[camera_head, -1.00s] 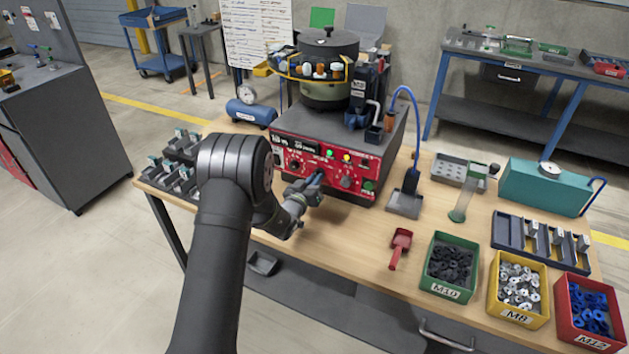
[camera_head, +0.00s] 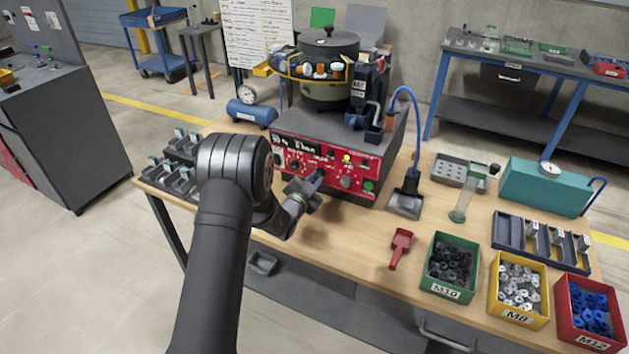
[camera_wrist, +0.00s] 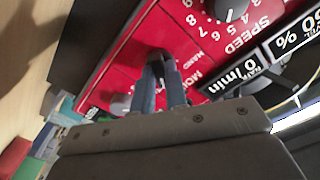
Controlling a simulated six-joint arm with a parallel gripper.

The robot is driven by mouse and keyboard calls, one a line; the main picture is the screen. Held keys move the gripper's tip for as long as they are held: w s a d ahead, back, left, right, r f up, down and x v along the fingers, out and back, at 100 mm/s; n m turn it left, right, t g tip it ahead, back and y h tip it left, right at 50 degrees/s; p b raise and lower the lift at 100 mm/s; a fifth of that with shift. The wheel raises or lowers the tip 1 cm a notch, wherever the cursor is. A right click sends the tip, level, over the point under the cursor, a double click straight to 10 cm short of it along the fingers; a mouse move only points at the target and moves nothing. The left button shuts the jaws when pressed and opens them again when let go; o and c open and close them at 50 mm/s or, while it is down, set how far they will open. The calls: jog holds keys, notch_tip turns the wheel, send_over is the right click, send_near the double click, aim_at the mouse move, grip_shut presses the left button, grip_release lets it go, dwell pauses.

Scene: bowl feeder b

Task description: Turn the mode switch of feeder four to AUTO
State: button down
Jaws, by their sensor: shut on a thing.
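The feeder's red control panel (camera_head: 320,166) faces the front of the bench, under the grey housing and dark bowl. My gripper (camera_head: 318,178) is at the panel's lower middle. In the wrist view my blue-grey fingers (camera_wrist: 164,82) are shut on the black mode switch knob (camera_wrist: 158,55), beside the printed words MAND and MODE. The fingers hide much of the knob, so I cannot read which position it points to. The speed knob (camera_wrist: 234,8) is apart from the fingers. A yellow lamp (camera_head: 347,158) is lit on the panel.
A grey knob (camera_wrist: 121,104) and a display (camera_wrist: 242,80) lie close to my fingers. The front middle of the bench is clear.

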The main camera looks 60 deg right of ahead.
jog(key=shift+m, duration=1.2)
jog(key=c, duration=1.4)
grip_release()
jog(key=shift+c, duration=0.2)
jog(key=shift+a, duration=0.1)
jog(key=a, duration=1.7)
jog(key=shift+a, duration=0.15)
jog(key=d, duration=1.7)
jog(key=shift+d, duration=0.25)
